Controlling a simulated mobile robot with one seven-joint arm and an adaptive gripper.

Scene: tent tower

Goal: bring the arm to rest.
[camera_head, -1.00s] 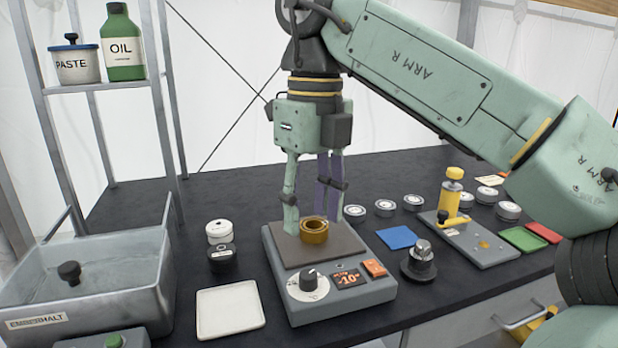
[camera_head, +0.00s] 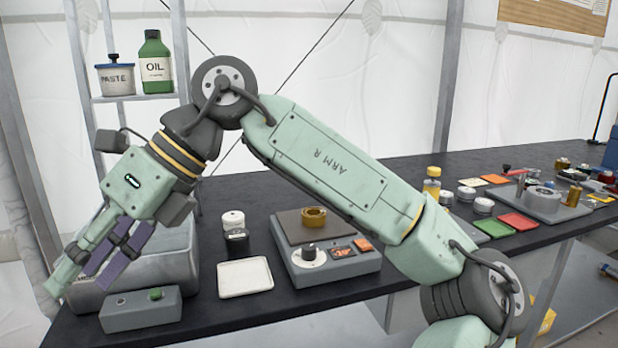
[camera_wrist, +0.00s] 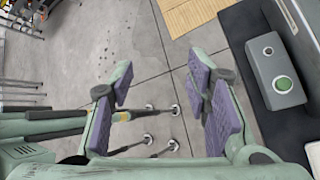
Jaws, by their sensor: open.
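My gripper (camera_head: 80,272) is at the left end of the bench in the head view, tilted down and to the left, in front of the metal basin (camera_head: 180,262). In the wrist view my gripper (camera_wrist: 160,100) has its two purple-padded fingers spread wide, with only floor seen between them. It is open and empty. The brass ring (camera_head: 314,216) sits on the dark plate of the hotplate unit (camera_head: 330,264), well to the right of my gripper. My arm's upper link crosses in front of the middle of the bench and hides part of it.
A grey box with a green button (camera_head: 140,310) stands at the bench's front left edge, close to my gripper; the wrist view shows it too (camera_wrist: 275,72). A white tray (camera_head: 245,291) and small jars (camera_head: 235,230) lie right of the basin. Open floor lies below my gripper.

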